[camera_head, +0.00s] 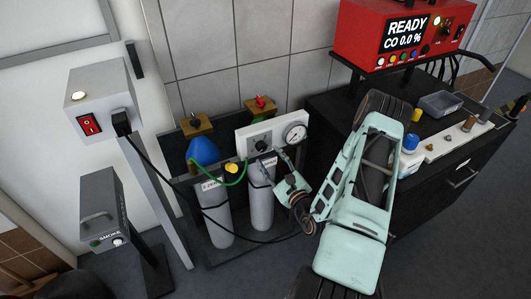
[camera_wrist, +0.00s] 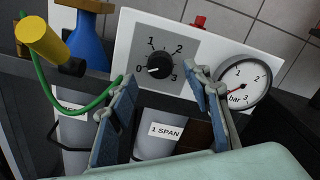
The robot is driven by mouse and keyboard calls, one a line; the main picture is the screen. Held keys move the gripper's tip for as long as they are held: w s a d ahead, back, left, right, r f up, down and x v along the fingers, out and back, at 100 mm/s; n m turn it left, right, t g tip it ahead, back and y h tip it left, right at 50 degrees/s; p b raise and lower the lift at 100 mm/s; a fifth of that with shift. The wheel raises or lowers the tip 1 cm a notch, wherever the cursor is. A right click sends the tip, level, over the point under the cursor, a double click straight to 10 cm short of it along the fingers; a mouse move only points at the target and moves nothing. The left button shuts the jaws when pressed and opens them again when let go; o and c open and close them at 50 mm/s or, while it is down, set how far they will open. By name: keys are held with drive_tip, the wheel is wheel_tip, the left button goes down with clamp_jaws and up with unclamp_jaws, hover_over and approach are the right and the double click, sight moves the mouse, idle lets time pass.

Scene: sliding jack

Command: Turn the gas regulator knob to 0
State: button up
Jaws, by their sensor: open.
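The gas regulator knob (camera_wrist: 159,66) is round and black on a grey dial marked 0 to 3, set in a white panel (camera_wrist: 122,45). A small light mark on the knob appears to point left, toward the 0; its exact angle is hard to tell. In the head view the knob (camera_head: 262,145) is small. My gripper (camera_wrist: 163,78) is open and empty, its blue-padded fingers to the left and right in front of the panel, with the knob between them in the picture. It also shows in the head view (camera_head: 275,160). No contact with the knob is visible.
A round bar gauge (camera_wrist: 242,84) sits right of the dial, its red needle low left. A cylinder labelled 1 SPAN (camera_wrist: 164,130) stands below. A green hose (camera_wrist: 62,102) and yellow fitting (camera_wrist: 43,40) are at left. A red analyser (camera_head: 400,35) stands right.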

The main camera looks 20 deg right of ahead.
drive_tip(key=s, duration=0.7)
drive_tip(key=shift+s, duration=0.35)
drive_tip(key=shift+d, duration=0.1)
